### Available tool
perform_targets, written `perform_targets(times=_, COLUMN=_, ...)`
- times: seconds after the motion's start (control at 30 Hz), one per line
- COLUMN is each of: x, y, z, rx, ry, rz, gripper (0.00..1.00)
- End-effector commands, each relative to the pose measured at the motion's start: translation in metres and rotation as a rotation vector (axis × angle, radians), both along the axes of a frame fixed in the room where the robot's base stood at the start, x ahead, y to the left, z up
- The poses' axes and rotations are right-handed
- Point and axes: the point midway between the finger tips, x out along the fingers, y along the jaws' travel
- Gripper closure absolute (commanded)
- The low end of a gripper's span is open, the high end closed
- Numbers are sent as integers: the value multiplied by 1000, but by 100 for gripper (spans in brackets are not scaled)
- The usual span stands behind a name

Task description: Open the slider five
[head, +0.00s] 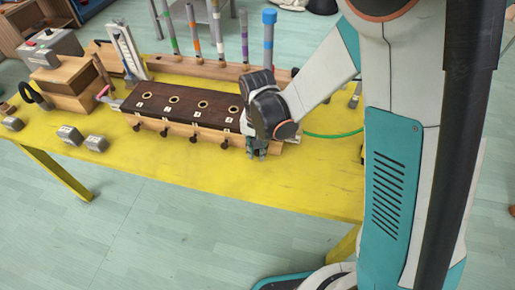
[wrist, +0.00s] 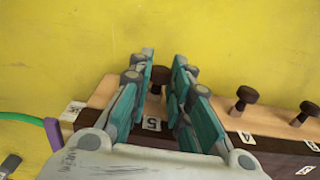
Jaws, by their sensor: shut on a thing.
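The slider box (head: 178,107) is a long wooden box with a dark top with round holes. Small dark knobs stick out along its front. In the wrist view the knob of slider five (wrist: 158,76) is a dark round peg beside the label "5" (wrist: 151,124). My gripper (head: 256,154) is at the right end of the box's front. In the wrist view my gripper (wrist: 160,68) has its teal fingers on either side of this knob, shut on it. The fingers partly cover the knob. In the head view my gripper hides it.
Knobs by label 4 (wrist: 241,98) and beyond stand along the same edge. A rack of coloured tubes (head: 219,70) stands behind the box. A green hose (head: 333,135) lies to the right. Metal blocks (head: 70,135) lie at left. The yellow table (head: 200,172) is clear in front.

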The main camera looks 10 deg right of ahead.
Motion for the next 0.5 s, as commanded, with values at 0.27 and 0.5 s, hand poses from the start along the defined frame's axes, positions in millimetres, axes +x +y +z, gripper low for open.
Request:
perform_targets(times=0.27, x=-12, y=5, z=0, rx=0, ry=0, rz=3, gripper=100)
perform_targets(times=0.5, x=-28, y=10, z=0, rx=0, ry=0, rz=1, gripper=100)
